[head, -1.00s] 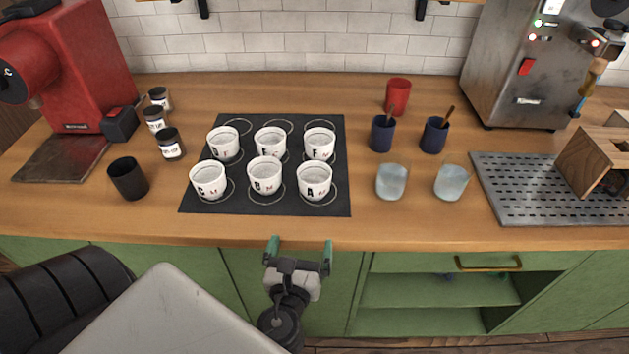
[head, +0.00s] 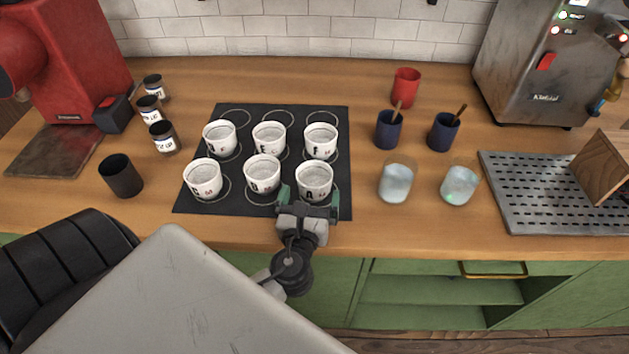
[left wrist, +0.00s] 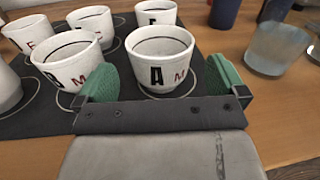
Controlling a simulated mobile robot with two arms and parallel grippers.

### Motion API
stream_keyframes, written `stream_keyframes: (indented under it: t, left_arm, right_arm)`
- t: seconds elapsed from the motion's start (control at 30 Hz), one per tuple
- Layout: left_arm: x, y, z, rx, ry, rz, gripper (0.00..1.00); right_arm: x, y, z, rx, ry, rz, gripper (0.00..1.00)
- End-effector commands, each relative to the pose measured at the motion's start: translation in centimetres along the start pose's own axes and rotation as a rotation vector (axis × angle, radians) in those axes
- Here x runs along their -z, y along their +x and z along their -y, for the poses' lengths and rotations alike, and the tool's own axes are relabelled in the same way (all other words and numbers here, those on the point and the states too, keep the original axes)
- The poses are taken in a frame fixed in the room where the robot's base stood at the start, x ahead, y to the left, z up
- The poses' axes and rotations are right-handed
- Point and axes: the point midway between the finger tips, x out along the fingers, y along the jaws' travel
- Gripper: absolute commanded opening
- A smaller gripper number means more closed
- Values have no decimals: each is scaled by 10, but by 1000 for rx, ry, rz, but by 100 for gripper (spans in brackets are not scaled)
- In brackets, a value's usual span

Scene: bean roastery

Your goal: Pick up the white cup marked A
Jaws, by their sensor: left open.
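The white cup marked A (head: 314,181) stands upright at the front right of the black mat (head: 190,207). In the left wrist view the cup marked A (left wrist: 160,58) shows its black letter and a red M toward me. My left gripper (head: 308,202) is at the near side of this cup. In the left wrist view my left gripper (left wrist: 160,85) is open, with its green fingers apart and the cup just beyond and partly between them. I cannot tell whether a finger touches it. My right gripper is not in view.
The cup marked B (head: 262,174) stands close to the left of cup A. Several more white cups share the mat. Two clear glasses (head: 396,183) (head: 459,186) stand to the right, with blue cups (head: 389,130) behind. The counter's front edge lies below the gripper.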

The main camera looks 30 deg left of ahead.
Motion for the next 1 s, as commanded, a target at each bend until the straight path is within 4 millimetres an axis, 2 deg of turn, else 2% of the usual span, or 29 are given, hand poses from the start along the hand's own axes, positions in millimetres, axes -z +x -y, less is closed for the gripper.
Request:
stream_keyframes:
  t: [0.3,0.63,0.9,0.93,1.0]
  left_arm:
    - [-2,45,0,0,0,3,100]
    - [0,51,0,0,-1,0,98]
    - [0,51,0,0,-1,0,57]
    - [0,51,0,0,-1,0,53]
    - [-1,51,0,0,-1,1,53]
  right_arm:
    - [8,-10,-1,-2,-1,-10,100]
    - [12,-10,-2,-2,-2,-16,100]
    - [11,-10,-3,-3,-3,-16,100]
    - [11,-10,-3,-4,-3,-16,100]
    - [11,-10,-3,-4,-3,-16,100]
